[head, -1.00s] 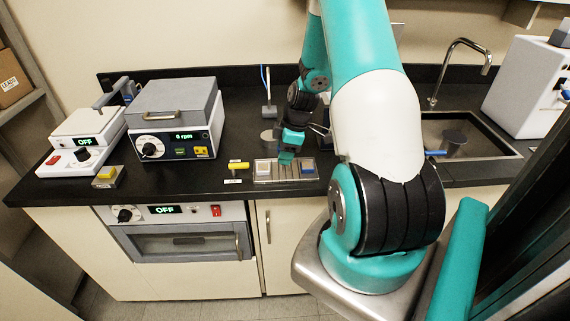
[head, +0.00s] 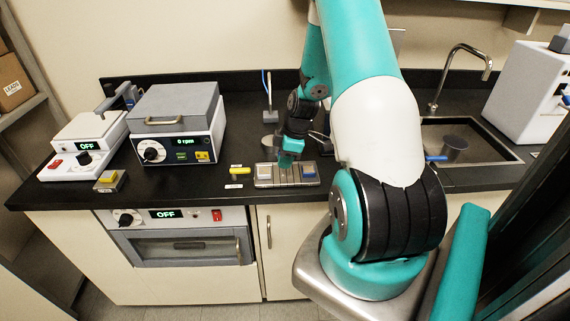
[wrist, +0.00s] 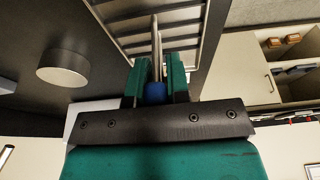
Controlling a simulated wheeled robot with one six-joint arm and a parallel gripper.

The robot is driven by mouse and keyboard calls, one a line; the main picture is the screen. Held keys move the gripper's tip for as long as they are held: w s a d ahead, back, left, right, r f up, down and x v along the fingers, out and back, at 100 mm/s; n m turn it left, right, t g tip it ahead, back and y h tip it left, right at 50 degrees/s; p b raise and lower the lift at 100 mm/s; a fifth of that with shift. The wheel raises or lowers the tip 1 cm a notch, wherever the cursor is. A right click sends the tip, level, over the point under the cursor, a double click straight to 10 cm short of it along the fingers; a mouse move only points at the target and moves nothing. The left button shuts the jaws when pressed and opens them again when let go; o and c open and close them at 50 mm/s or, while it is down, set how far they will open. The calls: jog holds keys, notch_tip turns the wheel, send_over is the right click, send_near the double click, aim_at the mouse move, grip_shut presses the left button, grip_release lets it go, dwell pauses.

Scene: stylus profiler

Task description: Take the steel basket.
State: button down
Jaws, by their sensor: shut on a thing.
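A grey, round, cup-like vessel (head: 454,147) stands in the sink at the right, with a blue handle (head: 436,158) at its left. It looks like the steel basket, but its mesh is too small to make out. My gripper (head: 286,161) points down at the metal tray (head: 275,183) on the counter, well left of the sink. In the wrist view my gripper (wrist: 156,85) is shut on a thin metal piece (wrist: 156,50) with a blue part (wrist: 155,92) between the fingers. I cannot tell what this piece is. Its lower end is hidden in the head view.
A hotplate (head: 85,150) and a grey-lidded device (head: 175,125) stand further left. The tap (head: 450,70) rises behind the sink. A white device (head: 525,90) stands right.

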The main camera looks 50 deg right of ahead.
notch_tip(320, 180, up, 20)
jog(key=b, duration=0.3)
jog(key=shift+f, duration=0.2)
